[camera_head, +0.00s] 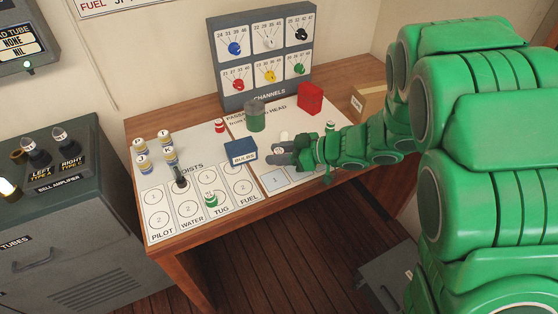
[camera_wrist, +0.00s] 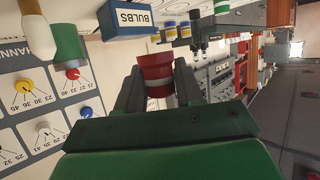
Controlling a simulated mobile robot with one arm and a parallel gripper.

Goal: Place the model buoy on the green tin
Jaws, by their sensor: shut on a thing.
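My gripper (camera_head: 272,156) hangs over the front middle of the white chart board on the desk. In the wrist view its fingers (camera_wrist: 158,90) are shut on a red cylinder with a white band, which I take to be the model buoy (camera_wrist: 155,68). The head view mostly hides it among the fingers. The green tin (camera_head: 257,122), a cylinder with a greyish upper part, stands on the board behind and left of my gripper, apart from it. A green cylinder with a pale end also shows at the upper left of the wrist view.
A blue BULBS box (camera_head: 240,152) stands just left of my gripper. The grey CHANNELS panel (camera_head: 262,97) and a red box (camera_head: 310,98) stand at the back. Several small banded pieces stand on the left board, one green (camera_head: 211,199) near its front.

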